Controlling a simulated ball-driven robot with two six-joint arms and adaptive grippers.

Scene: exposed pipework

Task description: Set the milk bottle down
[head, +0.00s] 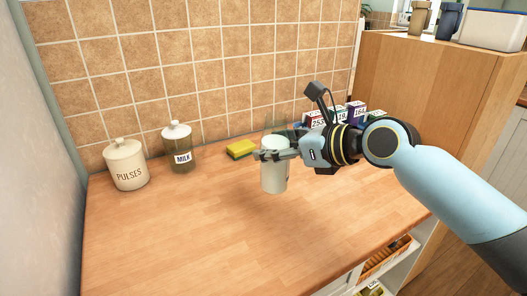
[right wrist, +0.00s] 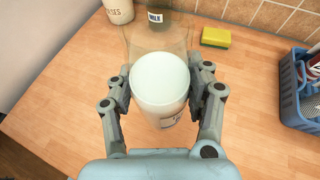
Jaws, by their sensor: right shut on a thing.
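My right gripper (head: 264,155) is shut on a white cylindrical container (head: 274,172), one finger on each side of it. The container is upright over the wooden counter; I cannot tell whether its base touches the wood. In the right wrist view it shows from above as a pale round top (right wrist: 160,78) between the fingers (right wrist: 161,92), with a partly hidden label low on its side. A jar labelled MILK (head: 180,150) stands apart at the back left of the counter. My left gripper is not in view.
A PULSES jar (head: 126,166) stands left of the MILK jar. A yellow sponge (head: 241,149) lies near the tiled wall. A blue basket (right wrist: 300,95) is on the right. A clear glass-like shape (head: 277,124) shows behind the container. The counter's front left (head: 170,240) is free.

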